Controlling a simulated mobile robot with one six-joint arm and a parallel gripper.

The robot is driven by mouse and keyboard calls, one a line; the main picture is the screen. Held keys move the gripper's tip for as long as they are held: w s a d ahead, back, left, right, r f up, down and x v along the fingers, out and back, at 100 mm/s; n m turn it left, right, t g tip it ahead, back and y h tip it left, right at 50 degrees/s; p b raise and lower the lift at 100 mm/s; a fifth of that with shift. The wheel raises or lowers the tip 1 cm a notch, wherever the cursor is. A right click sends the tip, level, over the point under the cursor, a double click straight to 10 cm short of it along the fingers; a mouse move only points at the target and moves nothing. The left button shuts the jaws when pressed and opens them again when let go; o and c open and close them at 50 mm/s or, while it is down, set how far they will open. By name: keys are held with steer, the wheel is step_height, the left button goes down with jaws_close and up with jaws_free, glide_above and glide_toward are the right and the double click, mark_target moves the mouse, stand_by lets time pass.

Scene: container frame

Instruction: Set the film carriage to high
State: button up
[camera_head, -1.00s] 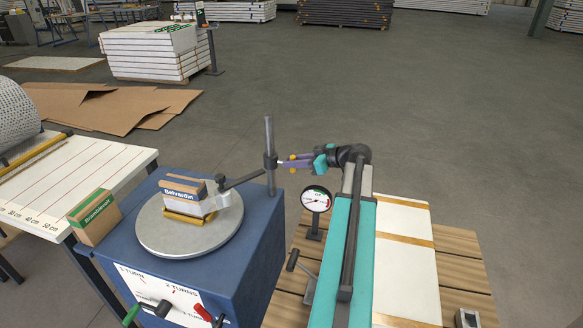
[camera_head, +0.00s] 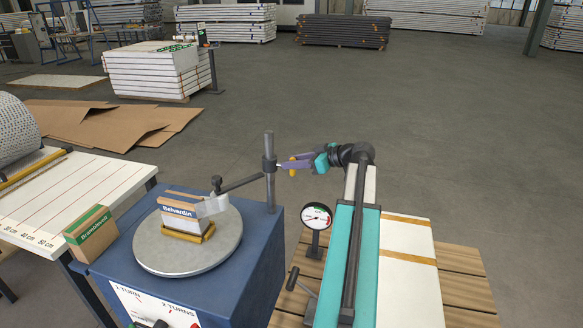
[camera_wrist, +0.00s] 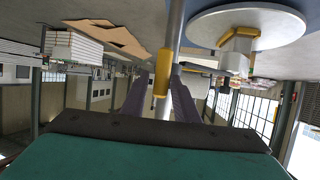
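The steel mast (camera_head: 270,150) stands at the back right of the blue machine cabinet (camera_head: 255,265). The film carriage is a dark collar (camera_head: 269,164) on the mast's upper part, a little below the top. A dark arm (camera_head: 240,183) runs left from it to a pale film piece (camera_head: 212,205) beside the boxed load. A yellow handle (camera_head: 291,171) sits at the carriage's right side. My gripper (camera_head: 291,165) comes from the right with its purple fingers at the handle. In the wrist view the yellow handle (camera_wrist: 162,75) lies between both fingers, apparently gripped.
The grey turntable (camera_head: 165,262) carries the Belvardin box (camera_head: 178,212). The Brambleway box (camera_head: 92,232) stands on the cabinet's left corner. A dial gauge (camera_head: 317,216) stands right of the cabinet, below my arm. Open floor lies behind the mast.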

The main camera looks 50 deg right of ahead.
steer(key=shift+o, duration=0.5)
steer(key=shift+f, duration=0.15)
steer(key=shift+s, duration=0.1)
steer(key=b+v, duration=0.2)
steer(key=v, duration=1.1)
steer(key=shift+s+b, duration=0.3)
steer(key=shift+s, duration=0.05)
